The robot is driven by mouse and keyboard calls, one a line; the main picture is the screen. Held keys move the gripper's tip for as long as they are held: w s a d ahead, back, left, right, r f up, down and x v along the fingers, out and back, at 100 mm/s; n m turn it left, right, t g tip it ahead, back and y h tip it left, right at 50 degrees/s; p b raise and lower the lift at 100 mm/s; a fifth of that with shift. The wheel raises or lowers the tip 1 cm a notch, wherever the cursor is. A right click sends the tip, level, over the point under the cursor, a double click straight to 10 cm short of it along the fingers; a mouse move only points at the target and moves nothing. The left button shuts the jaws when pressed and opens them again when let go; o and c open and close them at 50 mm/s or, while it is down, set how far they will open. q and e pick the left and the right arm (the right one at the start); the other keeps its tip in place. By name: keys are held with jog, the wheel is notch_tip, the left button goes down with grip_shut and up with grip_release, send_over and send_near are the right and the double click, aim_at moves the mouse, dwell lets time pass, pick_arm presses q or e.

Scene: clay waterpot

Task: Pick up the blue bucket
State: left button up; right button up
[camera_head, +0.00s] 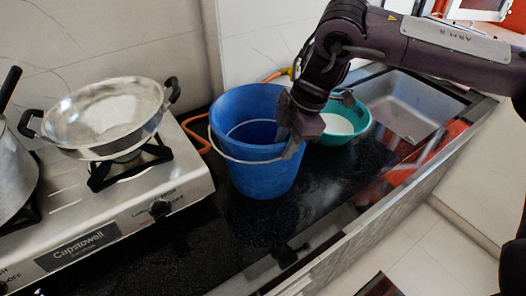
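The blue bucket (257,176) stands upright on the black countertop between the stove and the sink. Its thin handle hangs down across the front, below the rim. My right gripper (291,136) comes from above right and is at the bucket's right rim. One finger appears to reach inside the rim, and another part of the gripper is just outside it. The gripper hides that part of the rim, and I cannot tell whether the fingers are closed on it. My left gripper is not in view.
A gas stove (120,218) with a metal pan (108,115) stands to the left. A teal bowl (352,127) with something white inside is close behind my gripper. A metal sink (405,105) is at the right. The counter (215,240) in front is clear.

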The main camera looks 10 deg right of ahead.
aim_at(279, 158)
jog(key=x, duration=0.4)
jog(key=shift+a+f+p, duration=0.1)
jog(key=shift+f+p, duration=0.05)
jog(key=shift+p, duration=0.2)
grip_shut()
dwell(1.0)
